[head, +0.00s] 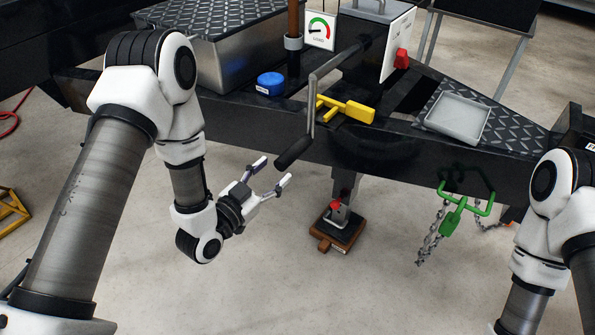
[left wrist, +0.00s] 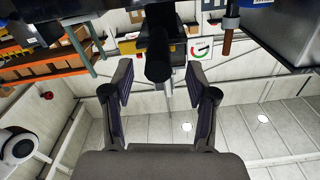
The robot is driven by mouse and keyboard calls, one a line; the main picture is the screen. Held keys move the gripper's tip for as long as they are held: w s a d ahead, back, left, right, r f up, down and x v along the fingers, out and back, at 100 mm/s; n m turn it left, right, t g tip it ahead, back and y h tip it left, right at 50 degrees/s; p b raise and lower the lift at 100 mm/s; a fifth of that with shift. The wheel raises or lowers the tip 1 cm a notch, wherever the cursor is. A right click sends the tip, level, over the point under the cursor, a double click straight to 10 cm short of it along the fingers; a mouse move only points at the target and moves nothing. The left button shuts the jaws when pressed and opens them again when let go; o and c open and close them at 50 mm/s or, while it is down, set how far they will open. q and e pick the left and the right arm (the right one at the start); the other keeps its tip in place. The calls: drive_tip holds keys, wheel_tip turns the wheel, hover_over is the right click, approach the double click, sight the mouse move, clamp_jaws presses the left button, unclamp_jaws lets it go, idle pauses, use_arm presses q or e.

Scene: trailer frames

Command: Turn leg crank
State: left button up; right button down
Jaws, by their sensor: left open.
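The leg crank (head: 313,105) is a grey bent arm on the front of the dark trailer frame, with a black cylindrical handle (head: 294,152) at its lower end. My left gripper (head: 273,171) is open and empty just left of the black handle, apart from it in the head view. In the left wrist view the black handle (left wrist: 158,66) shows between and beyond the two open fingers (left wrist: 160,88). The trailer leg (head: 343,188) stands below the frame on a wooden block (head: 337,232). My right gripper is out of view; only part of the right arm shows.
A gauge (head: 320,30) stands behind. A grey tray (head: 458,117) lies on the right of the frame. A green hook with chain (head: 453,219) hangs at right.

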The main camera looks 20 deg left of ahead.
sight(291, 155)
use_arm(q)
drive_tip(key=x, duration=0.7)
drive_tip(key=shift+w+d+r, duration=0.1)
drive_tip(key=shift+d+r, duration=0.05)
clamp_jaws()
